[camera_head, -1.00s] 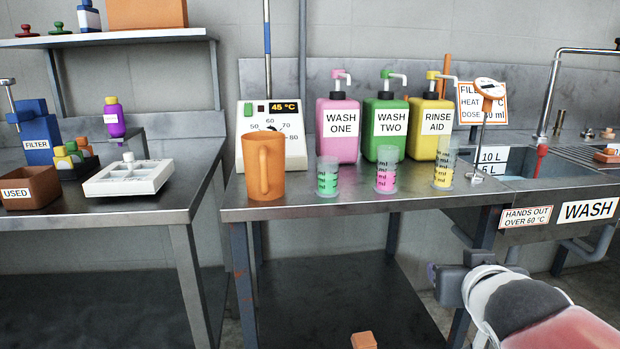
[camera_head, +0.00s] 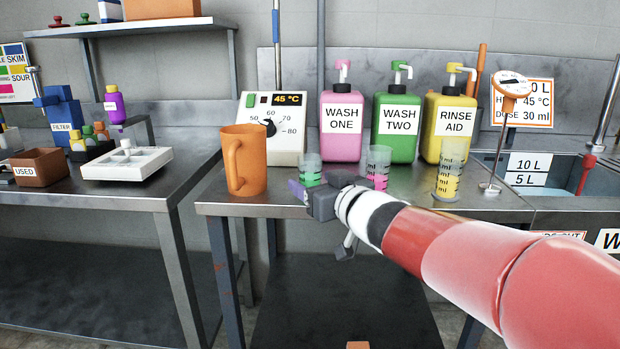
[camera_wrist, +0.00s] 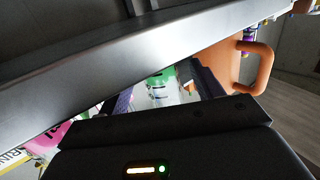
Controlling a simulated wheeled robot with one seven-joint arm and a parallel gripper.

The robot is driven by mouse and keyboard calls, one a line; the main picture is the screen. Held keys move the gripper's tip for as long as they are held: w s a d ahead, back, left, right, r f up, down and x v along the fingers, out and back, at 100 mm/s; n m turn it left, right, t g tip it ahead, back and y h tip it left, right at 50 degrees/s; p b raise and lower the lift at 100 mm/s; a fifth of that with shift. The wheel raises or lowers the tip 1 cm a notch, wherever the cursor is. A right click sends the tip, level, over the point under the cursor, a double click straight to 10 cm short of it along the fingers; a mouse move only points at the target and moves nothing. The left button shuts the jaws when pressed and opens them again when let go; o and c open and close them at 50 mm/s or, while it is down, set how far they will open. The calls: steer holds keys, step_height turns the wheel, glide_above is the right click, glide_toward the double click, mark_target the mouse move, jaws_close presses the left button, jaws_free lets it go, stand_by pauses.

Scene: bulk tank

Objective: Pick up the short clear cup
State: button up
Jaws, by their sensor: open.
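The short clear cup (camera_head: 310,170), with green measure bands, stands on the steel table just right of the orange jug. It is the lowest of three clear cups, and its lower part is hidden behind my gripper. My gripper (camera_head: 298,190) is open at the table's front edge, just in front of this cup. In the wrist view the cup (camera_wrist: 160,88) shows between the fingers, beyond the table edge. I cannot tell whether any finger touches it.
The orange jug (camera_head: 244,160) stands close on the left. The pink-banded cup (camera_head: 378,165) is close on the right, partly behind my wrist, and the yellow-banded cup (camera_head: 448,178) is farther right. Three pump bottles and a dial box (camera_head: 273,128) stand behind.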

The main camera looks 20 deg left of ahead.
steer(key=shift+w+a, duration=0.35)
steer(key=shift+a, duration=0.05)
steer(key=c, duration=1.1)
steer(key=shift+r, duration=0.15)
